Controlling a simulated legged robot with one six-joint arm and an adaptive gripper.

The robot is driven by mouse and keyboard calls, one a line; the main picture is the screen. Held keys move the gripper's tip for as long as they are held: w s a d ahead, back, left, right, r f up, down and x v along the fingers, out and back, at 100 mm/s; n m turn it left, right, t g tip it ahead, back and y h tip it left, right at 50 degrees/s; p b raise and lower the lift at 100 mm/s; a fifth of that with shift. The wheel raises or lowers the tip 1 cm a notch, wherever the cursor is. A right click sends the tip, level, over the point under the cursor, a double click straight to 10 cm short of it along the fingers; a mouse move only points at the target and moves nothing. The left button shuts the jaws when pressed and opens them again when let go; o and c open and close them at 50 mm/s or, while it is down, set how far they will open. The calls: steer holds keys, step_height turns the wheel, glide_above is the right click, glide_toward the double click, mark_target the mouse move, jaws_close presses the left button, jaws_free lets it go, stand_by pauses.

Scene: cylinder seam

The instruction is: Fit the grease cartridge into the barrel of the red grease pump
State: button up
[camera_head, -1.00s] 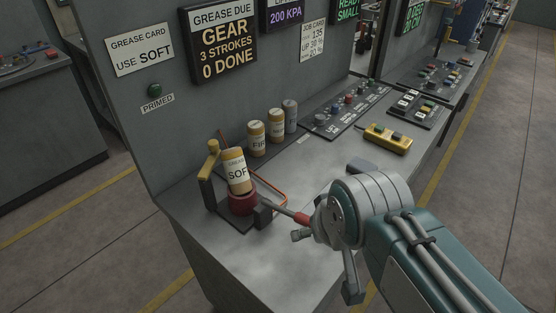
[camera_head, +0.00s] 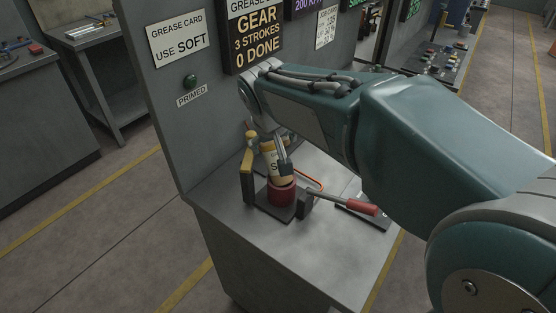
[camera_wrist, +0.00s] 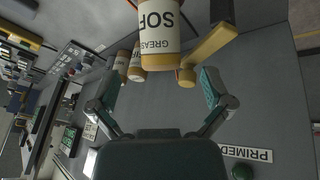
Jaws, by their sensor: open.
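The grease cartridge (camera_head: 270,167), tan with a white "SOFT" label, stands with its lower end at the mouth of the red pump barrel (camera_head: 281,194). It leans a little to the left; how deep it sits I cannot tell. In the wrist view the cartridge (camera_wrist: 158,28) shows beyond and between my open fingers. My gripper (camera_wrist: 160,92) is open and empty. In the head view one finger (camera_head: 285,165) shows beside the cartridge's right side; the rest is largely hidden by my arm.
A yellow-topped arm (camera_head: 247,160) rises left of the barrel, close to the cartridge; it also shows in the wrist view (camera_wrist: 208,48). A red-handled lever (camera_head: 345,203) sticks out right. Other cartridges (camera_wrist: 136,66) stand behind. A wall panel with a "PRIMED" lamp (camera_head: 190,81) backs the bench.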

mark_target(275, 158)
steer(key=x, duration=0.4)
steer(key=shift+d+f, duration=0.2)
steer(key=shift+w+a+f, duration=0.1)
steer(key=shift+w+f, duration=0.1)
steer(key=shift+f, duration=0.3)
steer(key=x, duration=0.4)
steer(key=shift+f, duration=0.35)
steer(key=shift+w+f, duration=0.1)
steer(key=shift+f, duration=0.05)
steer(key=c, duration=1.2)
